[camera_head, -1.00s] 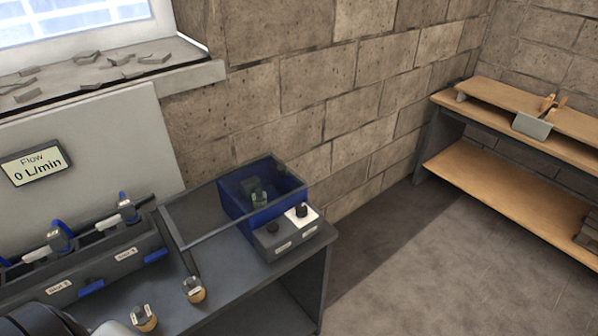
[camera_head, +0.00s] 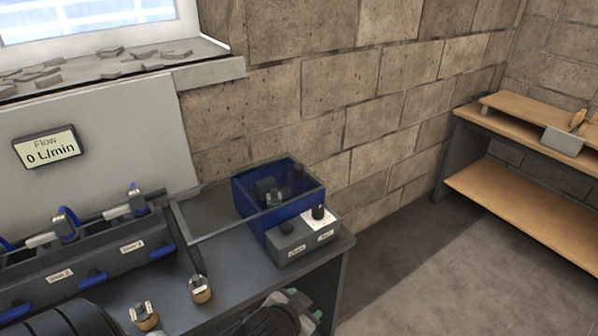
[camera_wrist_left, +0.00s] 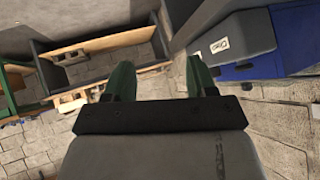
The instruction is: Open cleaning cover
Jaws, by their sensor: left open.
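A blue see-through box (camera_head: 262,200) with a thin dark cover frame (camera_head: 240,226) stands at the bench's right end in the head view. The frame reaches left over the bench; I cannot tell how the cover is hinged. A grey control block (camera_head: 288,246) with two knobs and labels sits in front of the box. My left gripper (camera_head: 298,304) shows partly at the bottom edge, in front of the bench. In the left wrist view its green fingers (camera_wrist_left: 158,85) are apart with nothing between them. The blue box (camera_wrist_left: 250,72) and labelled block (camera_wrist_left: 225,45) lie beyond, upper right.
Drawers with blue handles (camera_head: 93,281) and two small wooden-based knobs (camera_head: 200,290) are on the left. A flow display (camera_head: 48,149) reads 0 L/min. A wooden shelf bench (camera_head: 530,200) stands at the right. The floor between is clear.

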